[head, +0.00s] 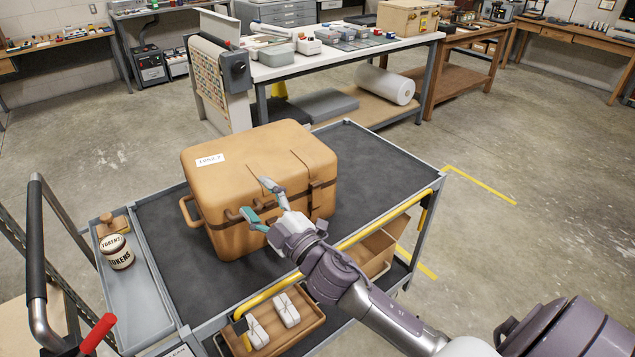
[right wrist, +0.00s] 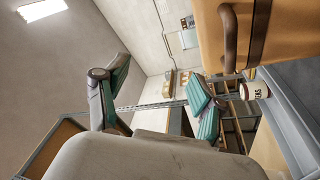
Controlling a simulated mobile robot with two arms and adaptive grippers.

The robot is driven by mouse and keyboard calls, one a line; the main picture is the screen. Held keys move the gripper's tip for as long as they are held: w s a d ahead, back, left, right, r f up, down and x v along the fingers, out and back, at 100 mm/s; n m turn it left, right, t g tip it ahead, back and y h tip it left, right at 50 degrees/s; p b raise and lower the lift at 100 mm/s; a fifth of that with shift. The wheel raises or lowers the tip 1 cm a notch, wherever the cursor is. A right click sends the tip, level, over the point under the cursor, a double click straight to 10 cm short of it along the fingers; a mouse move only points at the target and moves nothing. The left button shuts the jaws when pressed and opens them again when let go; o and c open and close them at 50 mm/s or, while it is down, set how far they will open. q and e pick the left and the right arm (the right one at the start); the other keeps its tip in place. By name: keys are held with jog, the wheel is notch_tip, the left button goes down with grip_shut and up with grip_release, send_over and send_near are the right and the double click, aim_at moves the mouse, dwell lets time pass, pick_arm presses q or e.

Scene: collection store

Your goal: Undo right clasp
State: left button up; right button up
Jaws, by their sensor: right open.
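A tan case (head: 225,175) with a white label on its lid stands closed on the dark top of a cart. A brown strap with a clasp (head: 322,184) shows at the right of its front; I cannot tell the clasp's state. My right gripper (head: 257,199) is open and empty in front of the case's front face, left of that clasp, and hides part of the front. In the right wrist view the open fingers (right wrist: 158,95) show apart, with the case (right wrist: 290,35) and a brown handle (right wrist: 258,30) at upper right. My left gripper is not in view.
The cart (head: 385,165) has a yellow rail (head: 358,236) along its near side, below my right arm. A tokens jar (head: 117,252) stands on the left side tray. A lower tray (head: 290,335) holds white pieces. The cart top right of the case is clear.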

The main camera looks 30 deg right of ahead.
jog(key=a+r+n+g+y, duration=0.2)
jog(key=a+r+n+y, duration=0.4)
jog(key=r+n+y, duration=0.35)
jog(key=n+g+h, duration=1.3)
jog(key=n, duration=0.1)
send_near(318, 183)
jog(key=shift+m, duration=0.25)
jog(key=p+x, duration=0.3)
jog(key=x, duration=0.6)
jog(key=shift+w+f, duration=0.2)
jog(key=shift+f, duration=0.15)
jog(key=shift+c, duration=0.4)
grip_shut()
